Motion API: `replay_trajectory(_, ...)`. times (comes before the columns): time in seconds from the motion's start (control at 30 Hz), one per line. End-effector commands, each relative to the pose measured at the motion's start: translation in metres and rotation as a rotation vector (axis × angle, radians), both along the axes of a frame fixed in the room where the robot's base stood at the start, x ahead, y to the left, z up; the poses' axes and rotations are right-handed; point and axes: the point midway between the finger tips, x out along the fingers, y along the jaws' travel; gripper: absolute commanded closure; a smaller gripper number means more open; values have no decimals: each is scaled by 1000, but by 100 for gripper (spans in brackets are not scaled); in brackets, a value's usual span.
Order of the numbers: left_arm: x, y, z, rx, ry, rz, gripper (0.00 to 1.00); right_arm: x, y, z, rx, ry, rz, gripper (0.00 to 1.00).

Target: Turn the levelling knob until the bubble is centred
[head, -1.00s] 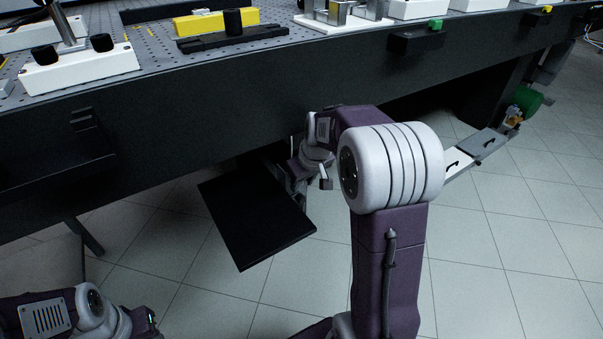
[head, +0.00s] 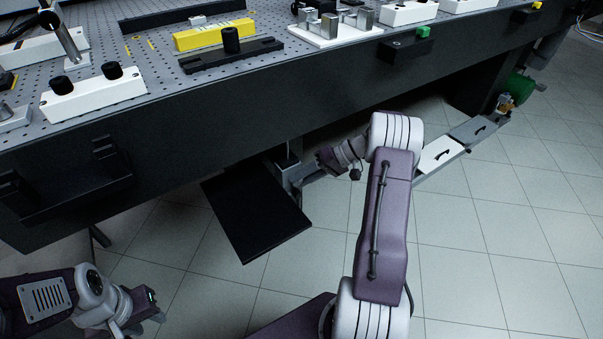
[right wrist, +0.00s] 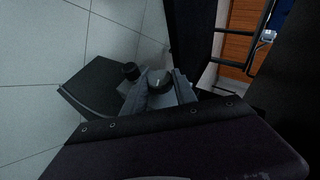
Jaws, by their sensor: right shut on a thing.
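My right gripper (head: 290,178) reaches under the front edge of the optical table, beside a black flat panel (head: 255,212). I cannot tell for certain that this is the levelling knob. The held knob is hidden in the head view. My left gripper (head: 150,308) is low at the left, away from the table; its fingers are too unclear to read. I cannot make out a bubble.
The table's dark front (head: 180,145) spans the view above my right gripper. On top are a yellow block (head: 209,35) and a white box with black knobs (head: 95,95). The floor in front is clear.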

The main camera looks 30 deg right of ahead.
Motion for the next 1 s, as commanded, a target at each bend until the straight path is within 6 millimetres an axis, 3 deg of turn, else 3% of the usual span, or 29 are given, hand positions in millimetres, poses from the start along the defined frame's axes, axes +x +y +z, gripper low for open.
replay_trajectory(0.27,0,0,5,0,0,0,64,-1,-2,-8,261,25,2,100)
replay_trajectory(0.7,0,0,-22,0,0,0,64,-1,-3,-17,618,54,5,100)
replay_trajectory(1.0,0,0,-35,0,0,0,64,-1,-3,-17,752,66,5,100)
